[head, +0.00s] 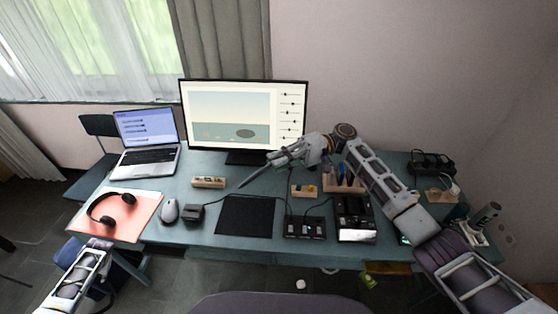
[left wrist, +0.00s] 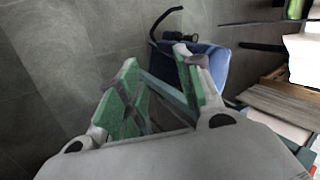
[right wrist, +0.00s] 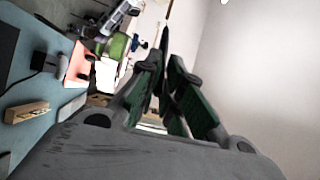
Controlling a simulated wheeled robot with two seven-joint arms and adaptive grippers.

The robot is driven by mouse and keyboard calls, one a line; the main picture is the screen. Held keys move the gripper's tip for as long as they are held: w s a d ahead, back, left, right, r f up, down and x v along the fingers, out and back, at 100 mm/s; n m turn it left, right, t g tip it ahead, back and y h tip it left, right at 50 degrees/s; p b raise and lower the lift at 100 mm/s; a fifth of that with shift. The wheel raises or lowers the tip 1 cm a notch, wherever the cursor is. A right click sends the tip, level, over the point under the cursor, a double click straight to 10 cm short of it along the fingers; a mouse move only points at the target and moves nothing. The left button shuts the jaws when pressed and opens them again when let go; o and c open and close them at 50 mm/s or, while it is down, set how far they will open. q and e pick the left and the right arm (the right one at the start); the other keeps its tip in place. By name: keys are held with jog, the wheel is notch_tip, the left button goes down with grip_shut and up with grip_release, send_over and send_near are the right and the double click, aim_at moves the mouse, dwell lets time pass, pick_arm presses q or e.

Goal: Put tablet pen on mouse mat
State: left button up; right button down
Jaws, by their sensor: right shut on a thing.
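The mouse mat (head: 247,216) is a flat black rectangle at the table's front middle; its bare top shows in the head view. My right gripper (head: 273,160) is above the table, behind and above the mat, in front of the monitor. It is shut on a dark, slim tablet pen (head: 252,178), whose pointed end slants down to the left, apart from the mat. In the right wrist view the pen (right wrist: 163,48) stands out between the fingertips. My left gripper (head: 98,244) is low by the table's front left edge; the left wrist view shows its fingers (left wrist: 158,60) apart and empty.
A black charger-like box (head: 194,213) and a grey mouse (head: 170,210) are left of the mat. A dark button device (head: 305,228) is close on its right. A wooden block holder (head: 209,182) lies behind. The monitor (head: 243,115) stands at the back.

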pick_arm(q)
jog(key=s+d+f+m+h, duration=0.2)
jog(key=s+d+f, duration=0.5)
jog(key=d+f, duration=0.45)
jog(key=s+d+f+h, duration=0.1)
jog(key=s+d+f, duration=0.4)
jog(key=d, duration=0.7)
jog(key=s+d+f+m+t+h, duration=0.1)
jog(key=s+d+f+h, duration=0.1)
jog(key=s+d+f, duration=0.4)
jog(key=s+d+f+m+h, duration=0.1)
jog(key=s+d+f, duration=0.4)
jog(key=s+d, duration=0.5)
jog(key=d, duration=0.8)
jog(key=shift+f+t, duration=0.2)
jog(key=shift+t, duration=0.2)
jog(key=shift+a, duration=0.1)
